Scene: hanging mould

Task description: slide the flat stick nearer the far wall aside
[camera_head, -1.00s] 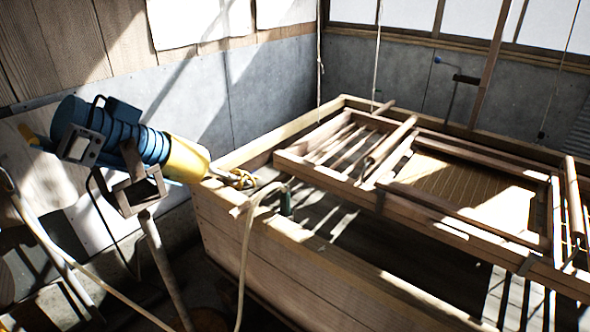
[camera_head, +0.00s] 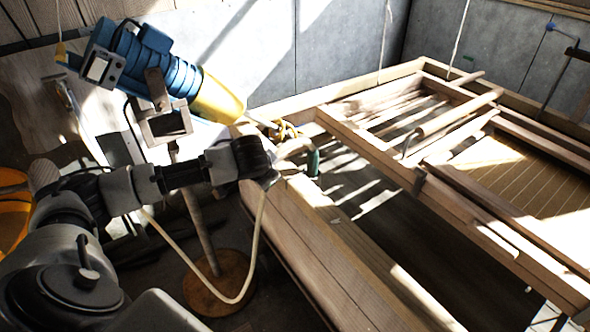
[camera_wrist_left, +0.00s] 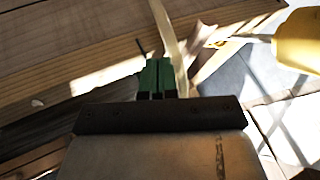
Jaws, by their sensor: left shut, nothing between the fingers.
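Two narrow sticks lie across the wooden frame on the vat in the head view. The one nearer the far wall (camera_head: 463,81) rests toward the frame's back end; the other stick (camera_head: 456,114) lies closer to me, slanting. Neither stick can be made out clearly in that view. My right gripper is out of view.
A blue and yellow machine (camera_head: 170,75) stands behind my left arm, its yellow nose near the vat corner. A pale hose (camera_head: 245,280) hangs by the rim. A thin cord (camera_head: 460,35) hangs above the frame. The slatted mat (camera_head: 525,175) lies at right.

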